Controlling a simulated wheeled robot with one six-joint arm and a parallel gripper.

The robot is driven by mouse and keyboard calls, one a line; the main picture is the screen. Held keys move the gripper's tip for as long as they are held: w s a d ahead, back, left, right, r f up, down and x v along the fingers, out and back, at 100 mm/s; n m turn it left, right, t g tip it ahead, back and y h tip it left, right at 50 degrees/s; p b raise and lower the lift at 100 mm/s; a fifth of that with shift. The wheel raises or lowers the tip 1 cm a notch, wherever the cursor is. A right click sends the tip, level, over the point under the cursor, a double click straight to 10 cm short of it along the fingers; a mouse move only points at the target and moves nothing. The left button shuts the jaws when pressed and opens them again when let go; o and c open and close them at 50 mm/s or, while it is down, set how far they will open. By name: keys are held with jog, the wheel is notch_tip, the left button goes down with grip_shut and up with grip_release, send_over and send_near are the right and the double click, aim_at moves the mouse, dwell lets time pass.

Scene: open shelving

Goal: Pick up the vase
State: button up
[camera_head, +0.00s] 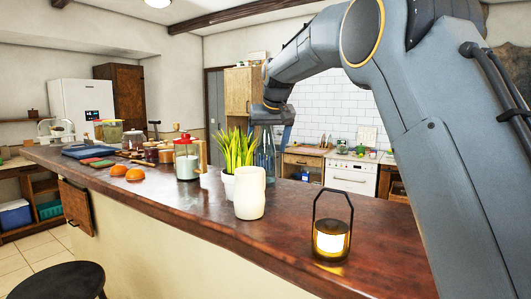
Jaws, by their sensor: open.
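A tall bluish glass vessel (264,158), which looks like a vase, stands upright on the wooden counter (195,221). A white pitcher-like vessel (250,196) stands in front of it and hides its lower part. My gripper (270,122) points down at the top of the glass vessel, with its fingers overlapping the vessel's neck in the picture. The gripper is open. I cannot tell whether the fingers touch the glass or sit around it.
A potted green plant (236,152) stands close to the left of the glass vessel. A lit lantern (331,240) stands on the right of the counter. A red-topped jar (187,160), oranges (135,174) and several jars crowd the left.

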aim_at(267, 147)
jog(key=shift+p+x, duration=0.55)
jog(key=shift+x, duration=1.15)
jog(key=c, duration=1.3)
jog(key=shift+r, duration=0.1)
jog(key=shift+c, duration=1.1)
jog(key=shift+r, duration=0.1)
